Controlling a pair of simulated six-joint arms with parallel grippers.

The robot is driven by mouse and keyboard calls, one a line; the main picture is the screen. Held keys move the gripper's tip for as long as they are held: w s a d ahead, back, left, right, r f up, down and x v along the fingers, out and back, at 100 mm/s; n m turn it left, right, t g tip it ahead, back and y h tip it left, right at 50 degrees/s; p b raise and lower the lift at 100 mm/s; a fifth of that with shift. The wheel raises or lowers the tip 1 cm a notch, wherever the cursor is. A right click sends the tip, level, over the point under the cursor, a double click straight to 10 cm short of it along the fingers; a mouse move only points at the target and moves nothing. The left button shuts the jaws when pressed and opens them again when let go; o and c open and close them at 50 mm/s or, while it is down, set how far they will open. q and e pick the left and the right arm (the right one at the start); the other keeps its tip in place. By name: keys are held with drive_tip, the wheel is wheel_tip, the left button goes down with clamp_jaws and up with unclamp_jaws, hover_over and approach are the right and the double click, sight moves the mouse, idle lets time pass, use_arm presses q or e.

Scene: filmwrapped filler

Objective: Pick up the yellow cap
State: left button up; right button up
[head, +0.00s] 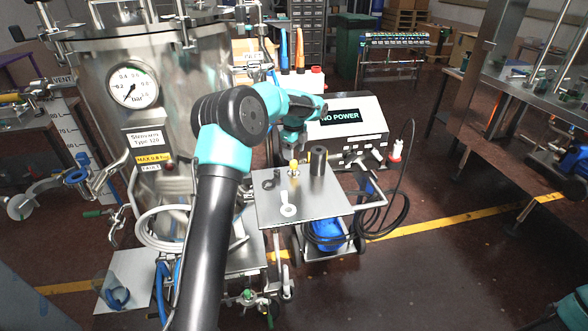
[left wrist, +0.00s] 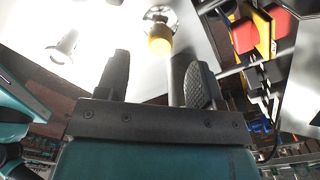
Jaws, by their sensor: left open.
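The yellow cap (head: 293,164) sits on a small silvery fitting near the back of the metal trolley top (head: 325,202). In the left wrist view the yellow cap (left wrist: 160,40) shows beyond the fingertips, between the lines of the two fingers. My left gripper (head: 292,148) is just above the cap in the head view. Its dark fingers (left wrist: 157,68) are apart in the left wrist view, with no contact with the cap visible. My right gripper is in neither view.
A dark cylinder (head: 318,160) stands right of the cap. A dark part (head: 272,180) and a white piece (head: 288,208) lie on the trolley top to the left and front. A large steel tank (head: 190,110) stands left, and a "NO POWER" unit (head: 365,128) behind.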

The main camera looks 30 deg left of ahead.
sight(294, 166)
use_arm(q)
drive_tip(key=shift+f, duration=3.7)
drive_tip(key=shift+c, duration=0.3)
drive_tip(key=c, duration=1)
drive_tip(key=shift+r, duration=0.1)
wheel_tip(294, 166, up, 10)
drive_tip(key=shift+f, duration=0.1)
